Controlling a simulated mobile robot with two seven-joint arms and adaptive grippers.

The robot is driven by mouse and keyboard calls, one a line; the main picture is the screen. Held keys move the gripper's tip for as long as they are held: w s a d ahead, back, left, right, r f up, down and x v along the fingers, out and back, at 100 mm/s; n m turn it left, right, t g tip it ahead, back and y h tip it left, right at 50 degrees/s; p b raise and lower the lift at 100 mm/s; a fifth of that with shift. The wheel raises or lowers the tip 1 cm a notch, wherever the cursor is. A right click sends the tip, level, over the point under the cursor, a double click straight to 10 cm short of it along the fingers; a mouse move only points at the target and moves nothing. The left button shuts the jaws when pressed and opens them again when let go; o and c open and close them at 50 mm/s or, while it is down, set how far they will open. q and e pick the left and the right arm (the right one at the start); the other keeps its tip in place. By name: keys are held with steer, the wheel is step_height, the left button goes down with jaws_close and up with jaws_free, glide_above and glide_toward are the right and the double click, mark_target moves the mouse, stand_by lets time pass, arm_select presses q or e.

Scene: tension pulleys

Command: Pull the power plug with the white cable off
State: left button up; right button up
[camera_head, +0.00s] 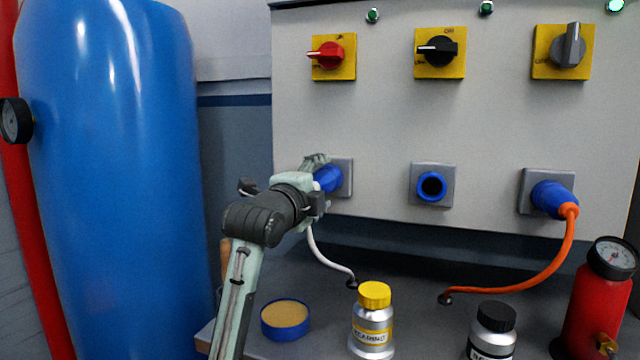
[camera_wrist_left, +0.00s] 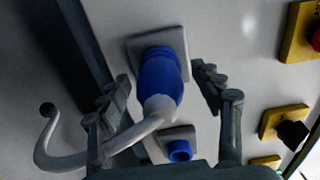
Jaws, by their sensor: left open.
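The blue power plug (camera_head: 328,179) with the white cable (camera_head: 322,258) sits in the left socket of the grey panel. In the left wrist view the plug (camera_wrist_left: 160,82) fills the middle, with its white cable (camera_wrist_left: 130,135) curving down to the left. My left gripper (camera_head: 316,168) is at the plug in the head view and hides part of it. In the left wrist view my left gripper (camera_wrist_left: 163,88) is open, one finger on each side of the plug, with a visible gap at the right finger. My right gripper is not in view.
An empty blue socket (camera_head: 431,186) is in the middle, and a blue plug with an orange cable (camera_head: 530,282) is at right. Rotary switches sit above. On the bench stand a yellow-capped bottle (camera_head: 373,322), a black-capped bottle (camera_head: 492,333) and a round tin (camera_head: 285,318).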

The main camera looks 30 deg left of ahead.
arm_select(q)
steer(key=shift+c, duration=0.4)
stand_by(0.6)
jaws_close()
steer(key=v, duration=0.6)
stand_by(1.2)
